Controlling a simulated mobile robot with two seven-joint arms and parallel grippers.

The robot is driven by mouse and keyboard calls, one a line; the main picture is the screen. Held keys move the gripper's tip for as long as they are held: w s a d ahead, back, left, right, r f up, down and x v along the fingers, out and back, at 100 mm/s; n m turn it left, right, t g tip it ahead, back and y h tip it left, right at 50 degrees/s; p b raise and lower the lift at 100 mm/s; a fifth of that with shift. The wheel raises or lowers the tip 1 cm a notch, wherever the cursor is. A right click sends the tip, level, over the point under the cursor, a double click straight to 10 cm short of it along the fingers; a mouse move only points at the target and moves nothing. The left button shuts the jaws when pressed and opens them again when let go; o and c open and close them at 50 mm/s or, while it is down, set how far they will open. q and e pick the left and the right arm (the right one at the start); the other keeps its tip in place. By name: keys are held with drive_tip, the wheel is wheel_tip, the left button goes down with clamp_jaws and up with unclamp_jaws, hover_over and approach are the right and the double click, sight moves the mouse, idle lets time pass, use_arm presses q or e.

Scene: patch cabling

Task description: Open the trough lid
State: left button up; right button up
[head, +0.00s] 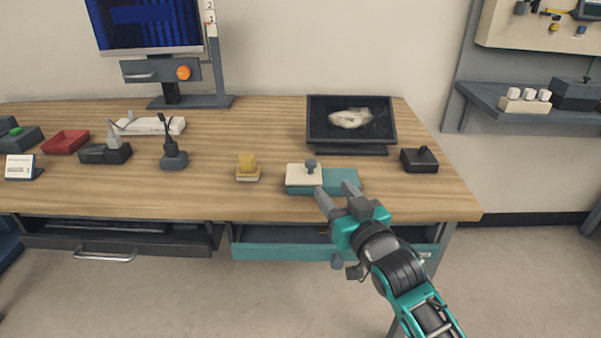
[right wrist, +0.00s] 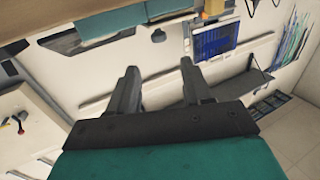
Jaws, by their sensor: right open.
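The trough (head: 341,182) is a low teal box near the front edge of the wooden table. A cream lid (head: 297,178) with a grey knob (head: 311,165) covers its left part. My right gripper (head: 335,191) is open and empty, its fingers at the front of the trough, right of the knob. In the right wrist view the picture is turned over; the trough (right wrist: 108,22), lid (right wrist: 168,7) and knob (right wrist: 158,36) show beyond the open fingers (right wrist: 160,72). I cannot tell whether a fingertip touches the trough. My left gripper is not in view.
A yellow block (head: 247,167) stands left of the trough. A black display (head: 350,133) stands behind it and a dark box with a knob (head: 420,159) to the right. A teal drawer (head: 285,250) sits under the table edge below my right arm.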

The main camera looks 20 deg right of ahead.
sight(313, 165)
drive_tip(key=w+b, duration=0.1)
drive_tip(key=w, duration=0.2)
drive_tip(key=w+b, duration=0.1)
drive_tip(key=w, duration=0.3)
drive_tip(key=w+a, duration=0.1)
drive_tip(key=w, duration=0.3)
drive_tip(key=shift+w+a+b, duration=0.1)
drive_tip(key=shift+w+b, duration=0.1)
drive_tip(key=shift+b, duration=0.2)
drive_tip(key=shift+w+a, duration=0.1)
drive_tip(key=shift+w, duration=0.5)
clamp_jaws()
